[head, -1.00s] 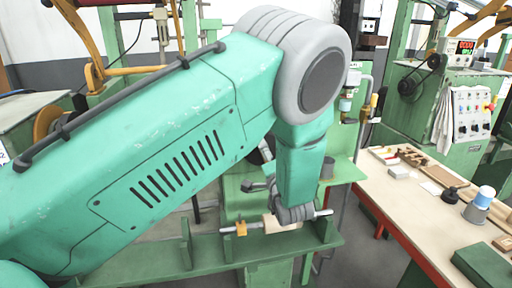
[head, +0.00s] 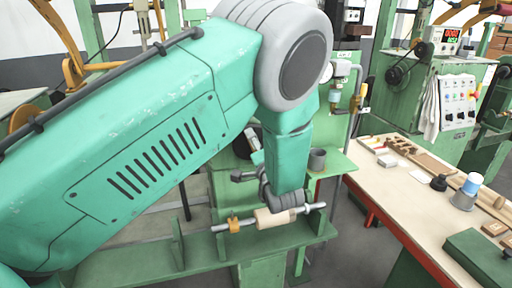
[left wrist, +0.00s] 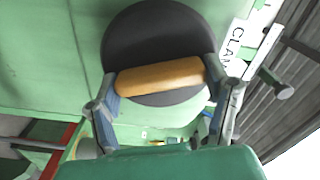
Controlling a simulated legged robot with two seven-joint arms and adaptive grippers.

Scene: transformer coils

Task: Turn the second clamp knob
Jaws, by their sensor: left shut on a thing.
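In the left wrist view, an orange bar-shaped grip (left wrist: 160,76) crosses a round black knob disc (left wrist: 150,30) on a green panel. The fingers of my left gripper (left wrist: 162,84) stand at the two ends of the orange bar and are shut on it. A white label with dark letters, partly cut off, "CLAM", sits beside the disc (left wrist: 240,45). In the head view, my left arm reaches in from the left and hides the knob; its gripper is not clearly seen there. My right gripper is not in view.
A shaft with a tan roll (head: 275,217) and an orange collar (head: 234,222) lies across green supports below my arm. A grey bolt-like handle (left wrist: 275,84) is close to the right finger. A workbench (head: 400,205) with tools stands at right.

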